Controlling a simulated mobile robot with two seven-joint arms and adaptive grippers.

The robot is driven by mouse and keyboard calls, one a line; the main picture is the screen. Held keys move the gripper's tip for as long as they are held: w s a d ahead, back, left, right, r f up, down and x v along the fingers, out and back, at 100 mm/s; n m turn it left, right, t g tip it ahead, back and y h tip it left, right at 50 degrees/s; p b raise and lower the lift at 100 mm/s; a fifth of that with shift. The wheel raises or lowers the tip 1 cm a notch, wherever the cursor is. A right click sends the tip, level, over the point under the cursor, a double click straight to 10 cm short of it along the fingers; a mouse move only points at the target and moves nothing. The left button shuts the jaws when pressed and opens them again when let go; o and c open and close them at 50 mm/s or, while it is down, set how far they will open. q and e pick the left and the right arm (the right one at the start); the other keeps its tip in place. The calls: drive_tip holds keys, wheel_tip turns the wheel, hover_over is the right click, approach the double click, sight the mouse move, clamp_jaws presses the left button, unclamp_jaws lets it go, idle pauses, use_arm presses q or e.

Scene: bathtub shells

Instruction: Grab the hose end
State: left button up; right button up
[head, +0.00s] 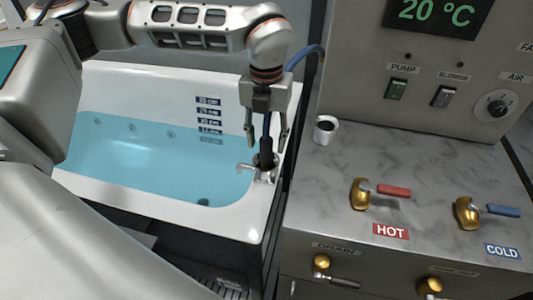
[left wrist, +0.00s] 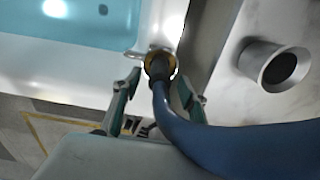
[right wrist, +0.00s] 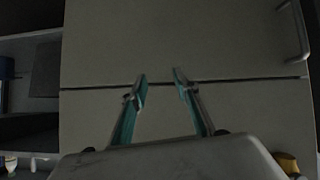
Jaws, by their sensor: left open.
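The blue hose (head: 303,55) comes down to a dark hose end (head: 266,153), upright at the bathtub's right rim beside the chrome spout (head: 246,168). In the left wrist view the hose (left wrist: 225,138) curves in from the right, and its end meets a brass-coloured ring (left wrist: 160,64) at the rim. My left gripper (head: 266,138) is open above the rim, with its fingers on either side of the hose end. Its fingers (left wrist: 158,82) show a gap beside the hose in the left wrist view. My right gripper (right wrist: 160,76) is open and empty before a plain panel.
The white bathtub (head: 225,218) holds blue water. To its right stands a marble-topped counter (head: 330,200) with a white cup-like holder (head: 326,130), a red HOT lever (head: 393,191) and a blue COLD lever (head: 503,210). A control panel (head: 420,90) rises behind.

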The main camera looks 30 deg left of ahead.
sight(266, 154)
use_arm(q)
drive_tip(key=shift+f, duration=1.45)
clamp_jaws()
drive_tip(key=shift+r, duration=0.15)
